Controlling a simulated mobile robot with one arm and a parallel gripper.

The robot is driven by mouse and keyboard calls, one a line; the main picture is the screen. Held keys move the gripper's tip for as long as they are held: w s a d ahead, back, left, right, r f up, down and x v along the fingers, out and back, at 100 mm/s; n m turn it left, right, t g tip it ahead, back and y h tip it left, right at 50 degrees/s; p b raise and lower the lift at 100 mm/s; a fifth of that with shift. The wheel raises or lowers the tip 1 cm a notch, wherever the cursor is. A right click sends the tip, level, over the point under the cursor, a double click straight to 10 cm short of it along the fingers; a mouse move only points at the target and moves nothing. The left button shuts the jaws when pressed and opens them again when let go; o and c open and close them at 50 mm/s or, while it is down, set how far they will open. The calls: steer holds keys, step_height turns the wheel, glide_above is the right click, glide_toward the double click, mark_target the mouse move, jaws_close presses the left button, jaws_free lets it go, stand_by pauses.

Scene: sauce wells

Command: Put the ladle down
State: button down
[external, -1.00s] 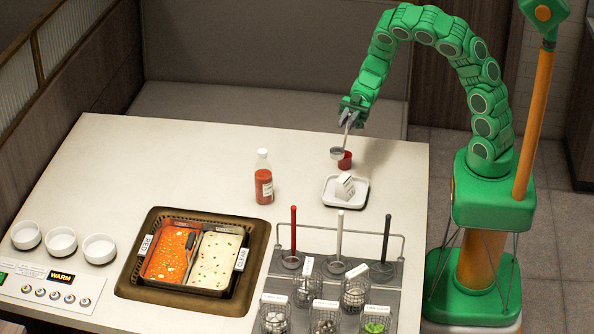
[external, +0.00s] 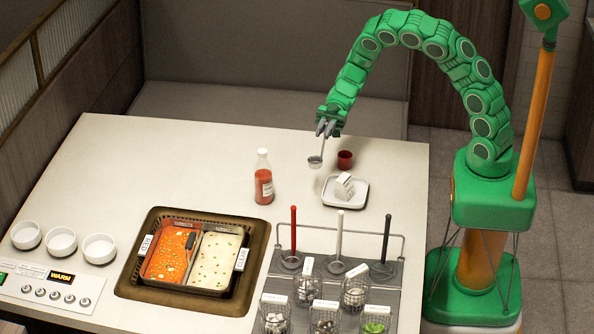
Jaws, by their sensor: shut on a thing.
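A ladle (external: 315,162) with a small metal bowl hangs from my gripper (external: 326,133) in the external view. My gripper is shut on its handle and holds it over the back right of the counter. The bowl is left of the small red cup (external: 345,159) and behind the white tray (external: 359,201). I cannot tell how far the bowl is above the counter. Three other ladles, with red (external: 293,228), white (external: 340,232) and black (external: 387,236) handles, stand at the rack (external: 402,247).
A red sauce bottle (external: 263,177) stands left of the ladle. A white block (external: 344,186) is on the tray. A two-part sauce pan (external: 206,287), white bowls (external: 61,241) and several wire baskets (external: 355,292) lie nearer the front. The back left counter is clear.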

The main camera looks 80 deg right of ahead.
steer(key=w+f, duration=0.5)
steer(key=f, duration=0.4)
steer(key=shift+w+a, duration=0.25)
steer(key=shift+a, duration=0.05)
stand_by(0.3)
steer(key=shift+f, duration=0.15)
steer(key=c, duration=1)
jaws_free()
steer(key=shift+c, duration=0.2)
steer(key=s+d, duration=0.2)
steer(key=d, duration=1)
